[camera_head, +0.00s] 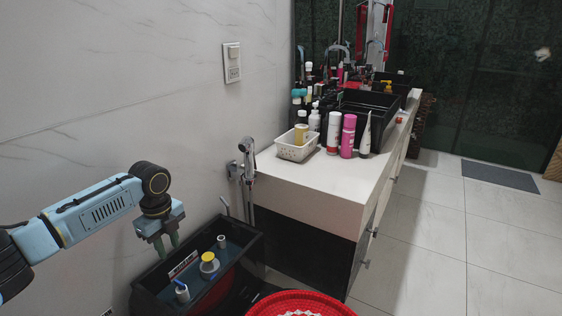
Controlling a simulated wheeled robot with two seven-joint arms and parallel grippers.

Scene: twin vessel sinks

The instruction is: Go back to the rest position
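My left arm comes in from the left, and its gripper (166,246) points down beside the wall. Its two fingers are apart with nothing visible between them. It is over the back left end of a black open box (152,298). I cannot tell how far above the box the fingertips are. My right gripper is not in view.
The black box holds a yellow-lidded jar (209,263) and small bottles. A red basket (300,301) is at the bottom. The white counter (325,181) holds a white basket (296,148), a pink bottle (348,136) and black vessel sinks (372,100).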

